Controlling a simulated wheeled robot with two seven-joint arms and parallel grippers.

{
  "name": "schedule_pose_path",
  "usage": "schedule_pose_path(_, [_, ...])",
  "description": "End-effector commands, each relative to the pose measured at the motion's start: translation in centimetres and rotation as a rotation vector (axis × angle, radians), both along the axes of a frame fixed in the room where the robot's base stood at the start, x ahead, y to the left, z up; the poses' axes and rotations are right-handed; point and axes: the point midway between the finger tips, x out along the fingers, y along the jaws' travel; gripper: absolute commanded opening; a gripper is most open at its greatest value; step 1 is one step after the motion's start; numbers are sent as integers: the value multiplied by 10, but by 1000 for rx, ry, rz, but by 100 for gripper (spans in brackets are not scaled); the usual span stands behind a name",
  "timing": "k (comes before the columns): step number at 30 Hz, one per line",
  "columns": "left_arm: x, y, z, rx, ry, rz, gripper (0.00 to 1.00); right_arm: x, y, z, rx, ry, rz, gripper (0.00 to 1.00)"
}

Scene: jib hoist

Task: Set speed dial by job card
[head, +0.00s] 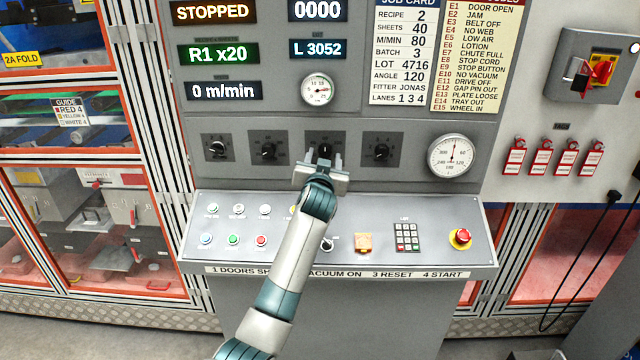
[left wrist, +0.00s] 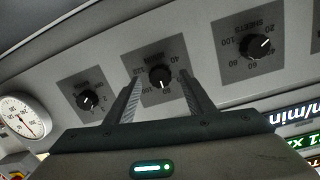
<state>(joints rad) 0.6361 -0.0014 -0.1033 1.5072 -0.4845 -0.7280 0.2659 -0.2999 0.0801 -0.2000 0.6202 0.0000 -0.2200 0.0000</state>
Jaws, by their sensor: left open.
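The job card (head: 403,55) on the panel reads M/MIN 80, sheets 40. Below the displays is a row of black dials. My left gripper (head: 322,164) is at the third dial from the left (head: 325,149). In the left wrist view, the open left gripper (left wrist: 160,77) has its fingers on either side of this dial (left wrist: 160,79), with a gap to each finger. My right gripper is not in view.
The speed display (head: 223,91) reads 0 m/min; another display (head: 213,12) reads STOPPED. A fourth dial (head: 381,152) and a round gauge (head: 452,156) are to the right. The sloped console below carries buttons, a keypad (head: 407,237) and a red stop button (head: 461,237).

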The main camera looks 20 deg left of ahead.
Motion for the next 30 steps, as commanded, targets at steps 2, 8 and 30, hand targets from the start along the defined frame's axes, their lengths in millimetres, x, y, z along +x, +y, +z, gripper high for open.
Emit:
schedule_pose_path(2, [-8,-3,-2,-1,-2,-1,49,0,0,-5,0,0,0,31])
schedule_pose_path(8, [-36,-9,-1,-1,-1,-1,49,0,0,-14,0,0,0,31])
schedule_pose_path(30, [-148,-36,9,0,0,-1,49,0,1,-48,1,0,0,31])
